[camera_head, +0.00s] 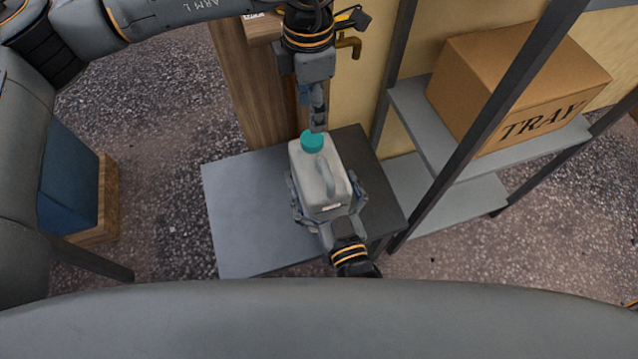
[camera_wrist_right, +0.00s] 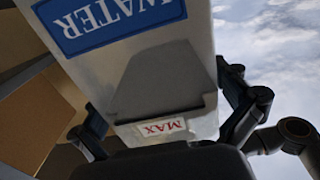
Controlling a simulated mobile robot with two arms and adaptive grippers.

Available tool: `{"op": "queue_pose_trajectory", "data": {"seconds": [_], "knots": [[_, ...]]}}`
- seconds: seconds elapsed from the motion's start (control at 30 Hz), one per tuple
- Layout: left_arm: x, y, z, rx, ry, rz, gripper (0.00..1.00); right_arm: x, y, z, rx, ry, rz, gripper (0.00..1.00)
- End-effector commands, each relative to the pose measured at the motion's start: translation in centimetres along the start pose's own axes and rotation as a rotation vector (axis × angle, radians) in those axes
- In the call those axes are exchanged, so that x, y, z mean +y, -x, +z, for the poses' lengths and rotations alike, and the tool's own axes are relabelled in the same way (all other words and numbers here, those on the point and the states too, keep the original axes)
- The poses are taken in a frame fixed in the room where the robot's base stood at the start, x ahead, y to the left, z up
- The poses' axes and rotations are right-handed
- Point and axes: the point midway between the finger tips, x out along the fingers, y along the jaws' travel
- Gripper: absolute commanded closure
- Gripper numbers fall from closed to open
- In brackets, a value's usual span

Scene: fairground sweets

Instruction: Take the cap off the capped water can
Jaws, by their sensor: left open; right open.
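The water can (camera_head: 318,180), a pale grey jug with a moulded handle, stands on a small grey table (camera_head: 245,215). Its teal cap (camera_head: 312,140) is on its top at the far end. In the right wrist view the can (camera_wrist_right: 170,70) fills the middle, with a blue WATER label and a red MAX mark. My left gripper (camera_head: 318,122) is open, pointing down just above and behind the cap; whether it touches the cap I cannot tell. My right gripper (camera_head: 325,210) is open at the near side of the can, its fingers on either side of the body.
A grey shelf rack (camera_head: 440,135) stands right of the table, holding a cardboard box marked TRAY (camera_head: 530,85). A wooden post (camera_head: 245,80) and a brass tap (camera_head: 350,45) are behind the table. The table's left part is clear. A blue box (camera_head: 68,185) is at the far left.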

Motion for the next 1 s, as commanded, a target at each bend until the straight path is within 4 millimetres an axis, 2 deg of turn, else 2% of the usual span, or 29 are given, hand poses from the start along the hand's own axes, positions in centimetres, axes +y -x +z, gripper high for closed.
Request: {"op": "queue_pose_trajectory", "data": {"seconds": [0.07, 0.4, 0.47, 0.53, 0.67, 0.77, 1.0], "knots": [[0.00, 0.00, 0.00, 0.000, 0.000, 0.000, 0.51, 0.00, 0.02, 0.00, 0.000, 0.000, 0.000, 0.02], [0.00, 0.00, 0.00, 0.000, 0.000, 0.000, 0.51, 0.01, 0.04, -0.01, 0.001, 0.000, 0.000, 0.71], [0.00, 0.00, 0.00, 0.000, -0.001, 0.000, 0.41, 0.01, 0.04, -0.01, 0.001, 0.000, 0.000, 0.84], [0.00, 0.00, 0.00, 0.000, -0.014, 0.000, 0.41, 0.01, 0.04, -0.02, 0.001, 0.000, 0.000, 0.98], [0.01, 0.01, 0.00, 0.000, -0.115, 0.000, 0.41, 0.01, 0.04, -0.02, 0.001, 0.000, 0.000, 1.00], [0.02, 0.01, 0.00, 0.001, -0.269, 0.000, 0.41, 0.01, 0.04, -0.02, 0.001, 0.000, 0.000, 1.00], [0.06, 0.01, 0.02, 0.000, -0.759, 0.001, 0.41, 0.01, 0.04, -0.03, 0.001, 0.000, 0.000, 1.00]]}}
